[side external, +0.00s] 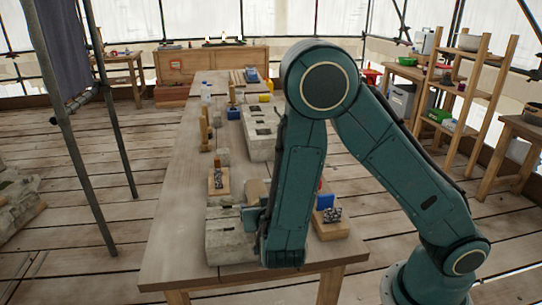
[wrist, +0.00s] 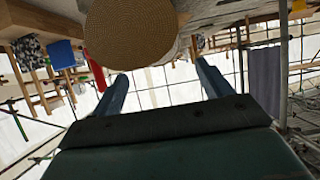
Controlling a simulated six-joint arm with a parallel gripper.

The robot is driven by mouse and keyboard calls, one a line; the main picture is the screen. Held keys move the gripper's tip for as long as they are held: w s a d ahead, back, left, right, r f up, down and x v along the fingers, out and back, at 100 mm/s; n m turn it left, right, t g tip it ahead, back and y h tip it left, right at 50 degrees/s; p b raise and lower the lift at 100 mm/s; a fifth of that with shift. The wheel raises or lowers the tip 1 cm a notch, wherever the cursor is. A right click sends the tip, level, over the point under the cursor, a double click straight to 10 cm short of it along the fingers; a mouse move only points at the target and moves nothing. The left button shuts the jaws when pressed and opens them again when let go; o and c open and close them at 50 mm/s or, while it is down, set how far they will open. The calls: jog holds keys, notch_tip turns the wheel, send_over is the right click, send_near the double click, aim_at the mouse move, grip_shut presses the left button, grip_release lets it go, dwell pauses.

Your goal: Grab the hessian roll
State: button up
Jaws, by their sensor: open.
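The hessian roll (wrist: 135,32) shows in the wrist view as a tan, coarsely woven round end, cut off by the top edge. In the side view, a tan piece (side external: 256,190) just left of my forearm seems to be the same roll, partly hidden by the arm. My gripper (wrist: 161,72) is open, its two blue fingers apart with nothing between them. The roll's end lies above the fingertips in the wrist picture. In the side view my gripper is mostly hidden behind my arm, low over the near end of the bench.
Pale stone blocks (side external: 225,240) stand on the long bench (side external: 170,235) by my gripper. A wooden block with a speckled piece (side external: 219,181) is left of the roll. A blue item (side external: 325,201) and another wooden block (side external: 331,230) are right of my arm. The bench's left edge is clear.

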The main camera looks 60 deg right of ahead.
aim_at(255, 187)
jog(key=shift+x, duration=2.25)
jog(key=c, duration=1.3)
